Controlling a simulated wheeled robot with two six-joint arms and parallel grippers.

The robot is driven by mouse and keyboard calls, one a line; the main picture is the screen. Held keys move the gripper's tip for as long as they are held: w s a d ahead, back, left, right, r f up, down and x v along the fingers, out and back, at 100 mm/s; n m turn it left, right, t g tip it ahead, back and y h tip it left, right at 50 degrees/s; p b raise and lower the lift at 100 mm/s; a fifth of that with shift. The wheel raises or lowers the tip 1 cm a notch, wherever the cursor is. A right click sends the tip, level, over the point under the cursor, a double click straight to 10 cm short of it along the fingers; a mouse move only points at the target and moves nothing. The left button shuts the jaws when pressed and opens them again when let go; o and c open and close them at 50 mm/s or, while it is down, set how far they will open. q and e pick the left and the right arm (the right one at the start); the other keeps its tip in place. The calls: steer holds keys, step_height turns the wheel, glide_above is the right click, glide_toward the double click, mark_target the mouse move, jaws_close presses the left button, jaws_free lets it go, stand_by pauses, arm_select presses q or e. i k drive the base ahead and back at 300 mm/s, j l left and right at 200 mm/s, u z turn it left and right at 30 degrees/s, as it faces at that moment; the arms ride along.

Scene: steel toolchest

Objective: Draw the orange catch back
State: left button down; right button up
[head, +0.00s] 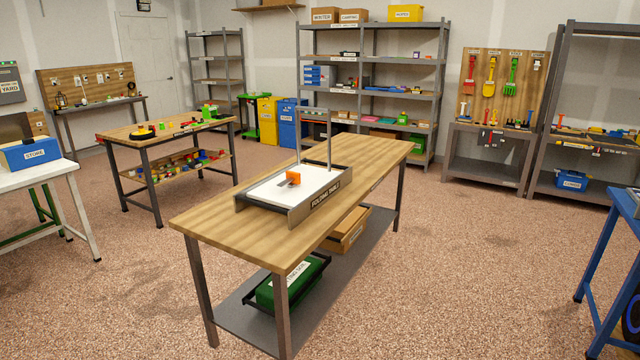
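A small orange catch (293,177) with a grey bar at its left sits on the white panel of a flat grey-framed unit. The unit's label appears to read "FOLDING TABLE" (326,196). The unit lies on a long wooden workbench (215,217) in the middle of the room. A grey upright frame (329,140) rises from the unit behind the catch. Whether the catch is drawn or engaged is too small to tell. Neither of my grippers is in view.
A green bin (290,285) and a brown box (347,232) sit on the workbench's lower shelf. A second wooden bench (165,139) stands behind left, a white table (30,180) at far left, a blue stand (610,265) at right. Open speckled floor surrounds the workbench.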

mark_target(293, 178)
steer(key=i+j+z, duration=0.35)
steer(key=i+j, duration=0.25)
steer(key=i+j+z, duration=0.4)
steer(key=j, duration=0.35)
steer(key=i+j+z, duration=0.2)
steer(key=j, duration=0.2)
steer(key=i, duration=0.05)
